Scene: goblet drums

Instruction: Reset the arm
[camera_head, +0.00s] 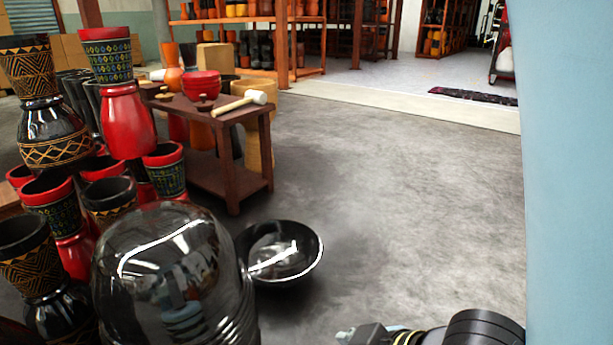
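Part of an arm of mine, black with yellowish rings, shows at the bottom edge right of centre. It seems to be my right arm, and the grey piece at its left end seems to be my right gripper (352,335). The frame edge cuts it off, so I cannot tell if its fingers are open or shut, and nothing shows held in it. My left gripper is not in view. Goblet drums with red, black and patterned bodies, such as a glossy red one (127,122), stand stacked at the left.
A large glossy dark dome-shaped object (165,265) fills the near lower left. A black bowl (280,252) is beside it. A brown table (222,175) holds a mallet (240,103) and red bowl. A pale blue surface (570,180) blocks the right. Middle floor is clear.

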